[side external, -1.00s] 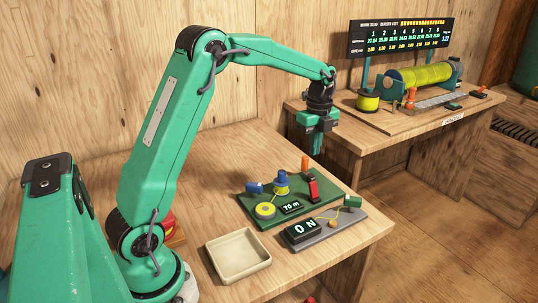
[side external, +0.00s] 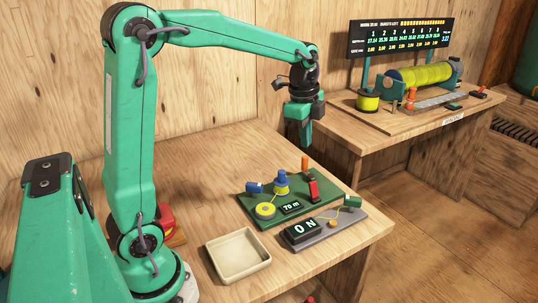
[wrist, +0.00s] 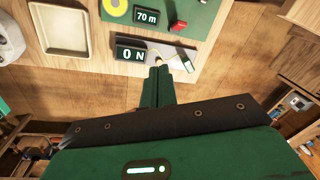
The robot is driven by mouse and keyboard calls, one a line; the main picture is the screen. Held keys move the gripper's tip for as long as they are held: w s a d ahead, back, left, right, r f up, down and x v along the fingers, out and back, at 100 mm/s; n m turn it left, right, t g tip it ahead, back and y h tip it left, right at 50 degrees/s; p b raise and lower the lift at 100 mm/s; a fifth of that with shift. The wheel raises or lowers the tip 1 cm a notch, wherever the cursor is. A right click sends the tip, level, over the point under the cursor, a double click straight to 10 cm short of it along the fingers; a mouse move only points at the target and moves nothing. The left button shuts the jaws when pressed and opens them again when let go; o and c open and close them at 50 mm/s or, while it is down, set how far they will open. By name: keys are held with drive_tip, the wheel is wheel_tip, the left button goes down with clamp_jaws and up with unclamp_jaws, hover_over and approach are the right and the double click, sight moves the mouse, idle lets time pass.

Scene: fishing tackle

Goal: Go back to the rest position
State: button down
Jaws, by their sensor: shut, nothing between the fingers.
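The gripper is well clear of the table and touches nothing.
A green board (side external: 257,213) holds a yellow spool (side external: 265,210), blue parts, a red part and a "70 m" display. A second bench (side external: 425,135) carries a large yellow line spool (side external: 425,75).

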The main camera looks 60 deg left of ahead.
drive_tip(key=s+d+n+t, duration=0.2)
drive_tip(key=s+n, duration=0.4)
drive_tip(key=s, duration=0.4)
drive_tip(key=s+d+n+t, duration=0.2)
drive_tip(key=s+d+n, duration=0.2)
drive_tip(key=s, duration=0.6)
drive_tip(key=shift+d+r+n, duration=0.4)
drive_tip(key=shift+r+n, duration=0.05)
drive_tip(key=shift+n, duration=0.95)
